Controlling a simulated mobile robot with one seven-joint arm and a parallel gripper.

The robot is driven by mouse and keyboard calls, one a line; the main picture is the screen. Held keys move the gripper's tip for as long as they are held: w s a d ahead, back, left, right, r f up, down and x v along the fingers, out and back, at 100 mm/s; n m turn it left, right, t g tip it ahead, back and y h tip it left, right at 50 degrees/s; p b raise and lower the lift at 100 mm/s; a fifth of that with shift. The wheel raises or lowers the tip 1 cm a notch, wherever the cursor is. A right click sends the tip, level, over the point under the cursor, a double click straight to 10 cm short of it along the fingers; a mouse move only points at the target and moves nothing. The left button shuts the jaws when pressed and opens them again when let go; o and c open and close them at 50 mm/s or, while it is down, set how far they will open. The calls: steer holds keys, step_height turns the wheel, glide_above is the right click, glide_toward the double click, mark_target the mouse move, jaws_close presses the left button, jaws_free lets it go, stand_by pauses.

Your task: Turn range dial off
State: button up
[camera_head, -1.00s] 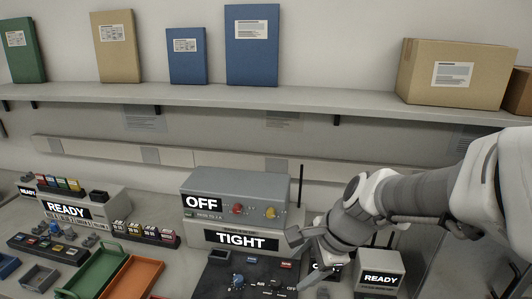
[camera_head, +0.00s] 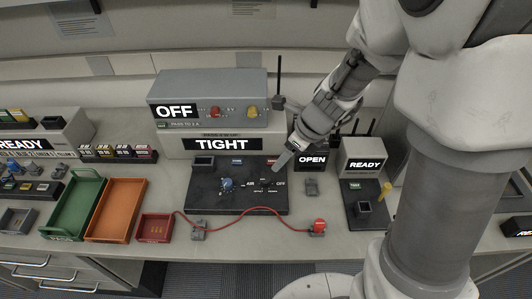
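A dark control panel (camera_head: 205,203) lies on the bench in front of a grey box. A small black dial (camera_head: 265,184) sits on it between the labels AIR and OFF; the label below it is too small to read. A blue knob (camera_head: 227,184) stands to its left. I cannot tell for sure which of them is the range dial. The display behind the panel (camera_head: 222,144) reads TIGHT. My gripper (camera_head: 284,159) points down over the panel's back right corner, just above and right of the black dial, apart from it. Its fingers are too small to tell open from shut.
The grey box (camera_head: 200,85) reads OFF and has red and yellow knobs. Displays reading OPEN (camera_head: 313,161) and READY (camera_head: 365,165) stand to the right. A red cable (camera_head: 257,209) runs along the front. Green (camera_head: 75,205) and orange trays (camera_head: 117,208) lie to the left.

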mark_target(265, 179)
steer(key=b+x, duration=0.5)
steer(key=x, duration=0.9)
steer(key=shift+a+f+b, duration=0.1)
steer(key=shift+f+b, duration=0.05)
steer(key=shift+b, duration=0.2)
jaws_close()
